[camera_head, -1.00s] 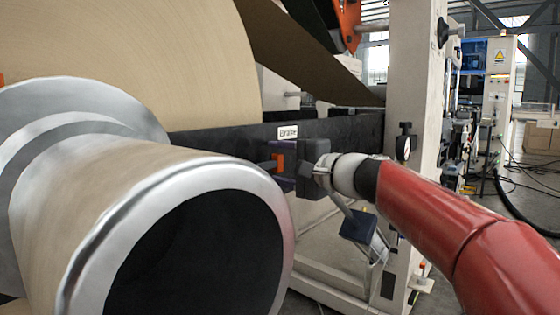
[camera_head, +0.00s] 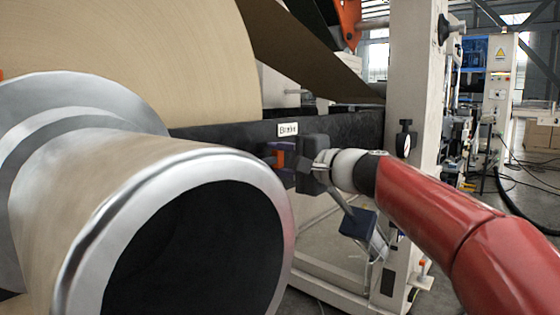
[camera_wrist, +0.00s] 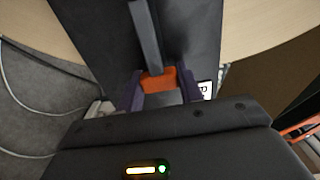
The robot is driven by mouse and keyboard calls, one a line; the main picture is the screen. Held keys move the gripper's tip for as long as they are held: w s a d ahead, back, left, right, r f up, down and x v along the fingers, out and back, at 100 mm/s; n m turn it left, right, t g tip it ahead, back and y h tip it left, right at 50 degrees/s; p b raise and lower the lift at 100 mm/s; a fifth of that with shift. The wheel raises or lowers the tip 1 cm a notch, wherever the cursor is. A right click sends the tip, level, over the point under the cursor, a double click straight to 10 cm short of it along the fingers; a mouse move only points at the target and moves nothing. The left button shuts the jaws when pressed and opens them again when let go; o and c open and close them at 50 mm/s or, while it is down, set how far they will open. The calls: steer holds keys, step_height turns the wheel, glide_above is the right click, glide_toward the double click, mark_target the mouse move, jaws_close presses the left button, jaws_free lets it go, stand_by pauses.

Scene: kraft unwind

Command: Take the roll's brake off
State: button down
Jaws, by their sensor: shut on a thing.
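The brake lever is a grey bar (camera_wrist: 147,38) with an orange grip (camera_wrist: 158,81) at its near end, on a dark beam (camera_head: 220,134) below the big paper roll (camera_head: 130,55). A white "Brake" label (camera_head: 288,129) is on the beam just above. My gripper (camera_head: 278,160) is at the lever, with its purple fingers on either side of the orange grip (camera_head: 279,159). In the wrist view my gripper (camera_wrist: 159,92) is shut on the grip. The lever's pivot is not clearly seen.
A metal-rimmed roll core (camera_head: 185,165) fills the left foreground close to my gripper. A pale upright post (camera_head: 414,75) with a small black knob stands behind my arm. Paper web runs above. Cables lie on the floor at right.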

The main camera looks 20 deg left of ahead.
mark_target(255, 125)
step_height(255, 125, up, 2)
steer(key=n+b, duration=0.1)
steer(key=n, duration=0.2)
steer(key=shift+s+b, duration=0.15)
steer(key=shift+b, duration=0.2)
steer(key=r+n, duration=0.1)
steer(key=r+n+b, duration=0.1)
steer(key=s+r+n, duration=0.1)
steer(key=shift+s+a+n, duration=0.1)
steer(key=shift+a+n, duration=0.2)
steer(key=s+r+n, duration=0.1)
steer(key=r+n+b, duration=0.1)
steer(key=n, duration=0.1)
steer(key=shift+s+a+n, duration=0.3)
steer(key=shift+s+a, duration=0.1)
steer(key=shift+s+a+r+n+b, duration=0.15)
steer(key=shift+s+r+n+b, duration=0.2)
steer(key=shift+n, duration=0.2)
steer(key=shift+s+a+r+n+b, duration=0.1)
steer(key=shift+s+a+n+b, duration=0.1)
steer(key=shift+s+n, duration=0.3)
steer(key=shift+s+a+r+n+b, duration=0.1)
steer(key=shift+s+r+n+b, duration=0.2)
steer(key=shift+n, duration=0.35)
steer(key=c, duration=0.9)
jaws_free()
